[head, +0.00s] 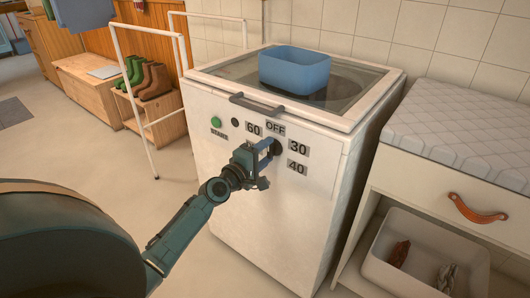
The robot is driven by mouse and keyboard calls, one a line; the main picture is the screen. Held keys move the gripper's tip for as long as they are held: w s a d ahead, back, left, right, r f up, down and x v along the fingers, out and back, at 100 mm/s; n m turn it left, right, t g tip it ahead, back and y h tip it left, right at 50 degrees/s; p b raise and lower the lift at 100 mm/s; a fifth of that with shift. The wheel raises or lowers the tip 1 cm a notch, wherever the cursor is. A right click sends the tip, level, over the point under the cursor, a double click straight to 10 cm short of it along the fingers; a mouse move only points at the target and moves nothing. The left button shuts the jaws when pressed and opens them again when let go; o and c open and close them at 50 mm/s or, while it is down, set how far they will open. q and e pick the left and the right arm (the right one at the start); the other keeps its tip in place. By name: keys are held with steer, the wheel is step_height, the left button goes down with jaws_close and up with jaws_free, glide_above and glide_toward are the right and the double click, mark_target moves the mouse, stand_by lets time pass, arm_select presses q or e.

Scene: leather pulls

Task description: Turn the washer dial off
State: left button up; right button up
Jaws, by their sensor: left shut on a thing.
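The white washer (235,185) stands in the middle of the head view. Its front panel has labels 60, OFF (275,126), 30 and 40 around the dial (277,147). My left gripper (266,158) is at the panel and shut on the dial, just below the OFF label. The gripper hides most of the dial, so I cannot tell which label it points to. A green START button (215,121) and a small dark knob (235,122) are to the left of the labels. My right gripper is not in view.
A blue basin (294,70) sits on the washer's glass lid, behind a dark handle (257,103). A cabinet with a grey pad (470,130) and leather pull (474,208) stands to the right, above a white bin (385,262). A white rack (150,120) and boots are to the left.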

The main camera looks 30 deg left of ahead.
arm_select(q)
steer(key=shift+r, duration=0.1)
stand_by(0.3)
steer(key=o, duration=1)
steer(key=s+a+b, duration=0.1)
steer(key=s, duration=1.2)
